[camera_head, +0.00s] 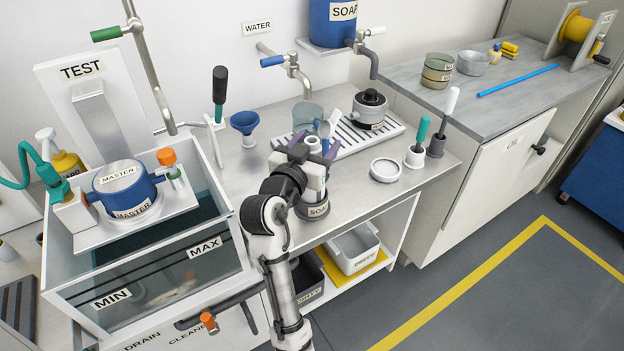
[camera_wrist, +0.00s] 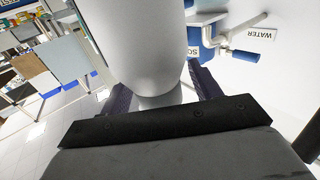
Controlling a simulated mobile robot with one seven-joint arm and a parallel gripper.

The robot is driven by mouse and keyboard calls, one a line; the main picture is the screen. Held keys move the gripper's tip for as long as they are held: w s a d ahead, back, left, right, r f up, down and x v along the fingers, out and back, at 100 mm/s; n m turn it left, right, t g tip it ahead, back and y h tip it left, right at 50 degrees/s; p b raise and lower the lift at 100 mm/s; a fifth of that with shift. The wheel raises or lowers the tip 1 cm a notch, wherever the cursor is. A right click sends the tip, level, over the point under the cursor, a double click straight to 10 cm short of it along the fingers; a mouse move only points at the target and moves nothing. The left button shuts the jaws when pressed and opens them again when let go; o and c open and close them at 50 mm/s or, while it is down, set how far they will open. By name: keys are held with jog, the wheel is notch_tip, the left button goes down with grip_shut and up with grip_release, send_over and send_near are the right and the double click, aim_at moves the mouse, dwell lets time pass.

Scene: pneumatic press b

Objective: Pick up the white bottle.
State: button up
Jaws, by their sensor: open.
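The white bottle (camera_wrist: 135,40) fills the upper middle of the wrist view as a large smooth pale cylinder, narrowing towards my gripper. My gripper (camera_wrist: 163,90) is open, with one dark finger on each side of the bottle's narrower part. Whether the fingers touch it cannot be told. In the head view my gripper (camera_head: 314,147) is over the bench, near the front of the drain rack. A small white round part (camera_head: 313,143) shows between its fingers and appears to belong to the bottle; the rest is hidden by my arm.
The grey bench (camera_head: 365,205) holds a blue funnel (camera_head: 244,124), a clear beaker (camera_head: 307,117), a ribbed drain rack (camera_head: 345,139), a white round dish (camera_head: 385,170) and brushes in holders (camera_head: 414,157). A water tank (camera_head: 215,240) stands left.

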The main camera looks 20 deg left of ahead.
jog(key=shift+c, duration=0.4)
grip_shut()
